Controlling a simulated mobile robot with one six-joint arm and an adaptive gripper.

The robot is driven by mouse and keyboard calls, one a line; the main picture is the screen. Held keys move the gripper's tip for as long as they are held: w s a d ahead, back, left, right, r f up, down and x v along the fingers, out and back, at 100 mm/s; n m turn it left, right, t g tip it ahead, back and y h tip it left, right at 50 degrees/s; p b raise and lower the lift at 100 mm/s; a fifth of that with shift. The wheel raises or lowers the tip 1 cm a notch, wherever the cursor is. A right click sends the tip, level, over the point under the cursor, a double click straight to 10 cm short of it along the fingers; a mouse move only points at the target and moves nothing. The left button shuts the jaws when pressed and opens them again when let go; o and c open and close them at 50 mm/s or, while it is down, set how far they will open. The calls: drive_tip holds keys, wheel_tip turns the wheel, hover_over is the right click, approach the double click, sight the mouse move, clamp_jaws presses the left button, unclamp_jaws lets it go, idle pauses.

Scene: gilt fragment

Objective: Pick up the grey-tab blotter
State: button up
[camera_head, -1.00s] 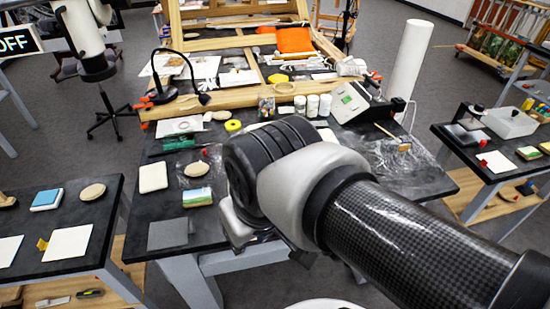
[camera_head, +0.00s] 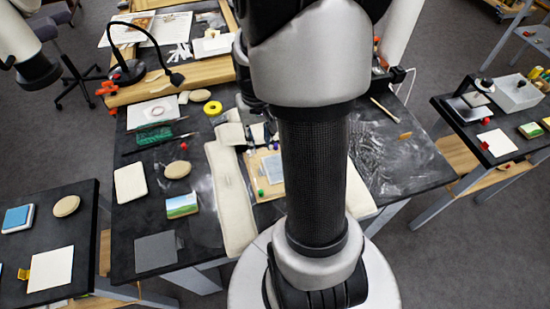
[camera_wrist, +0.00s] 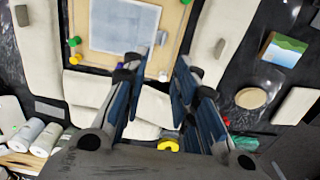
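A pale blue-grey sheet (camera_wrist: 124,25), which looks like the grey-tab blotter, lies flat on a tan board. It also shows in the head view (camera_head: 273,168). A small grey tab (camera_wrist: 160,38) shows at its edge. My gripper (camera_wrist: 158,68) is over the near edge of the board, its blue-sided fingers apart and nothing between them. The tab shows just past the gap between the fingertips. The height above the board is hard to tell. In the head view my arm hides the gripper and part of the board.
Coloured pins stand around the tan board (camera_wrist: 178,22). Long cream pads (camera_wrist: 214,28) flank it, with smaller cream pads on the gripper's side. A white square with a yellow tab (camera_head: 52,269) lies on the left table, one with a red tab (camera_head: 497,142) on the right table.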

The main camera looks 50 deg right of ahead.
wheel_tip(320, 180, down, 8)
drive_tip(key=shift+w+r+b, duration=0.1)
drive_tip(key=shift+r+b, duration=0.05)
drive_tip(key=shift+b, duration=1)
drive_tip(key=f+b, duration=0.2)
drive_tip(key=f, duration=0.3)
drive_tip(key=shift+w+f, duration=0.1)
drive_tip(key=shift+w, duration=0.1)
drive_tip(key=shift+a, duration=0.1)
clamp_jaws()
